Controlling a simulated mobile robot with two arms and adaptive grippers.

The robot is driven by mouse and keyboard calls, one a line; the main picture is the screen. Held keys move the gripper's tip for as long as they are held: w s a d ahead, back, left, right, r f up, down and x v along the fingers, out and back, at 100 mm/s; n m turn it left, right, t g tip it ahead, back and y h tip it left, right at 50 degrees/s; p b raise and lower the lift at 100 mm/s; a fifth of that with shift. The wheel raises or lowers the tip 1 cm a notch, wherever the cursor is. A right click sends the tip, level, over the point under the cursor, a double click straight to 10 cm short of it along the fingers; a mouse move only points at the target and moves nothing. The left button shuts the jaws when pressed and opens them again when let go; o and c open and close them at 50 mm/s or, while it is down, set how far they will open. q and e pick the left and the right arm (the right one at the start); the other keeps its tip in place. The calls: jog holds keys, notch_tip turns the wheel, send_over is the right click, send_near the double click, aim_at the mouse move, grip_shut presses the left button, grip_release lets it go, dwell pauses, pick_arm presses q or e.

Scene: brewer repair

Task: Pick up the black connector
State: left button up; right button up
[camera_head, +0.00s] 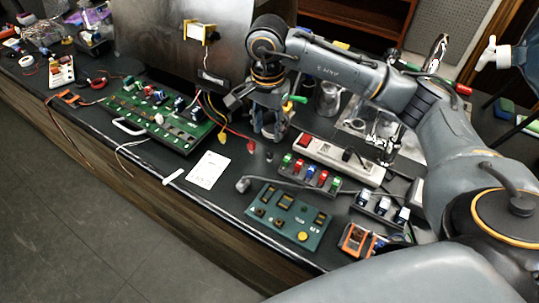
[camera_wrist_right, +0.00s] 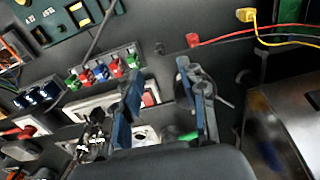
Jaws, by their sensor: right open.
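A small black connector (camera_head: 269,157) appears to lie on the dark bench top, just in front of my right gripper and right of a red plug. In the right wrist view, a small dark piece that looks like it (camera_wrist_right: 160,47) lies beyond the fingertips, roughly in line with the gap between them. My right gripper (camera_head: 268,136) points down over the bench. Its blue-padded fingers are apart and empty in the wrist view (camera_wrist_right: 158,72). The connector is small and dark against the dark bench, so its shape is unclear. My left gripper is not in view.
A red plug (camera_head: 251,146) and yellow plug (camera_head: 222,137) on wires lie left of the gripper. A white power strip (camera_head: 338,160) and a row of coloured switches (camera_head: 309,175) stand to the right. A green panel (camera_head: 288,216) lies in front; a circuit board (camera_head: 160,118) lies left.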

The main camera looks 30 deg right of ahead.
aim_at(270, 152)
notch_tip(270, 152, down, 3)
jog(key=shift+d+r, duration=0.1)
jog(key=shift+r, duration=0.05)
jog(key=shift+f+p, duration=0.4)
jog(key=shift+f, duration=0.15)
jog(key=shift+f+p, duration=0.3)
jog(key=shift+p, duration=0.1)
notch_tip(270, 152, down, 4)
jog(key=shift+d+r+p, duration=0.15)
jog(key=shift+p, duration=0.7)
jog(key=shift+f, duration=0.35)
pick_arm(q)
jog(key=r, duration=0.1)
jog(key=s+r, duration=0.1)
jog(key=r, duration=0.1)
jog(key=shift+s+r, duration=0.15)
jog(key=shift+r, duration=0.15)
pick_arm(e)
grip_shut()
